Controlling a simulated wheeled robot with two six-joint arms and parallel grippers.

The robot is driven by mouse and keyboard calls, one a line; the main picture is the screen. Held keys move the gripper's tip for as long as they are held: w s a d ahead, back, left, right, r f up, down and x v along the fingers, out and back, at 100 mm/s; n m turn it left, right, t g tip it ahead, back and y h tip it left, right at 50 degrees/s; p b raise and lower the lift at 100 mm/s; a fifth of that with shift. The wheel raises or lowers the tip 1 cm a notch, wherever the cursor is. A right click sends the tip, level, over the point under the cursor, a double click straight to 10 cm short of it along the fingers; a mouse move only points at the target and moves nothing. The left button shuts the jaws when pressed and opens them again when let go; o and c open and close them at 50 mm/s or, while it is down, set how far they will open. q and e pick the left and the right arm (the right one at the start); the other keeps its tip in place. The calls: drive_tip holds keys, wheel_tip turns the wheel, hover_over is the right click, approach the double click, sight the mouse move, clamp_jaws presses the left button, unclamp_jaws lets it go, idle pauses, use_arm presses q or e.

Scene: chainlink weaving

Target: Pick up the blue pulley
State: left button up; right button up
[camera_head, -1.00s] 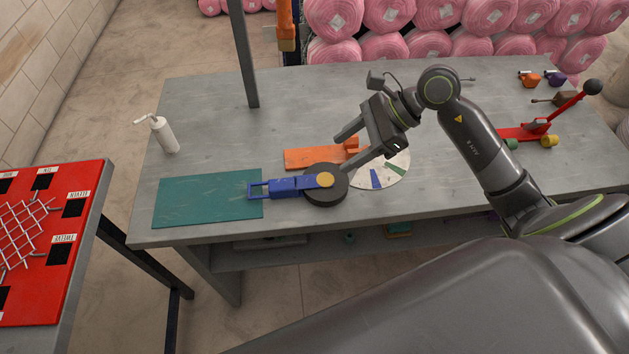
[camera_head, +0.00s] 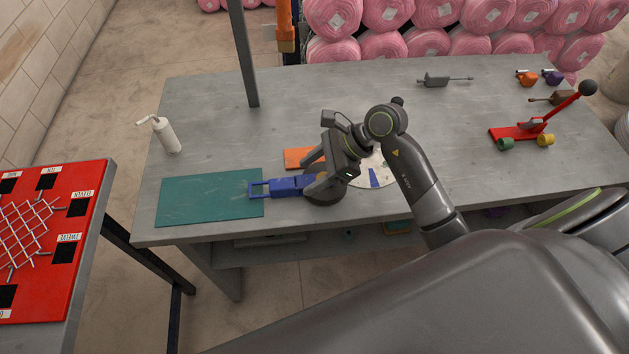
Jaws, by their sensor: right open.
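Whether the fingers touch the pulley, I cannot tell. My left gripper is not in view.
An orange piece (camera_head: 298,157) and a white disc with coloured sectors (camera_head: 377,177) lie close by, partly hidden by my gripper. A white bottle (camera_head: 166,136) stands at the left. A red lever tool (camera_head: 520,131) and small coloured pieces are at the right. A post (camera_head: 244,60) rises at the back.

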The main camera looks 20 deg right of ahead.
sight(298, 182)
drive_tip(key=shift+p+x, duration=0.35)
drive_tip(key=shift+x, duration=2)
drive_tip(key=shift+s, duration=0.1)
clamp_jaws()
